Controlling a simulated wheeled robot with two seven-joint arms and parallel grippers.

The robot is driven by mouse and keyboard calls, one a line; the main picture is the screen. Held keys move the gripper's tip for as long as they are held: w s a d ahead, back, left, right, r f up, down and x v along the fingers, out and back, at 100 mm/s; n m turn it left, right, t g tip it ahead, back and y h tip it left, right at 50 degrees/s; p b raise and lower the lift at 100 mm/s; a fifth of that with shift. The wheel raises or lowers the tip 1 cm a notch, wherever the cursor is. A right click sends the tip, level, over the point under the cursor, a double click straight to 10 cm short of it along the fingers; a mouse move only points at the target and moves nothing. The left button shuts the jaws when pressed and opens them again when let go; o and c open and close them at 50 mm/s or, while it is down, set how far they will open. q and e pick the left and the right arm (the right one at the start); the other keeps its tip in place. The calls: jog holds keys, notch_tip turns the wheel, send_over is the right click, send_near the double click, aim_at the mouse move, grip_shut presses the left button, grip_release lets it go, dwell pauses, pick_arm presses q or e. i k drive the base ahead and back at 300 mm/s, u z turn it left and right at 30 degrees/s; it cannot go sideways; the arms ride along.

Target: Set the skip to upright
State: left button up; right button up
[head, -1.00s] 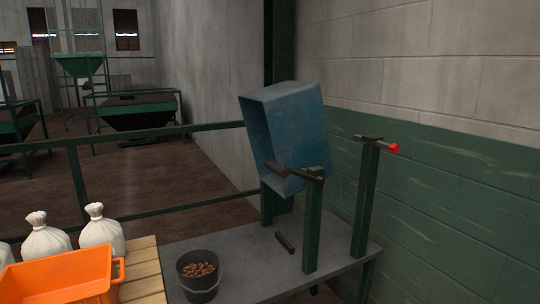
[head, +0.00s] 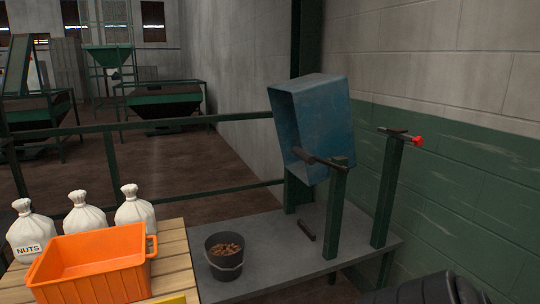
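The blue skip (head: 318,125) hangs tipped on its side between two green posts, beside the wall. Its open side faces left and its lower end sits just above the grey platform (head: 280,268). A dark bar (head: 318,158) runs from the skip's lower left edge to the top of the near post (head: 338,210). The far post (head: 388,190) carries a dark rod with a red knob (head: 418,141). Neither gripper shows. A black part of my own body enters at the bottom right, apart from the skip.
A dark bucket of brown nuts (head: 224,265) stands on the platform, with a short dark bar (head: 307,229) lying nearby. An orange crate (head: 92,275) and white sacks (head: 83,216) sit on wooden slats at left. A green railing (head: 150,124) runs behind.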

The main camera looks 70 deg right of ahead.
aim_at(312, 116)
jog(key=k, duration=0.6)
jog(key=z, duration=0.85)
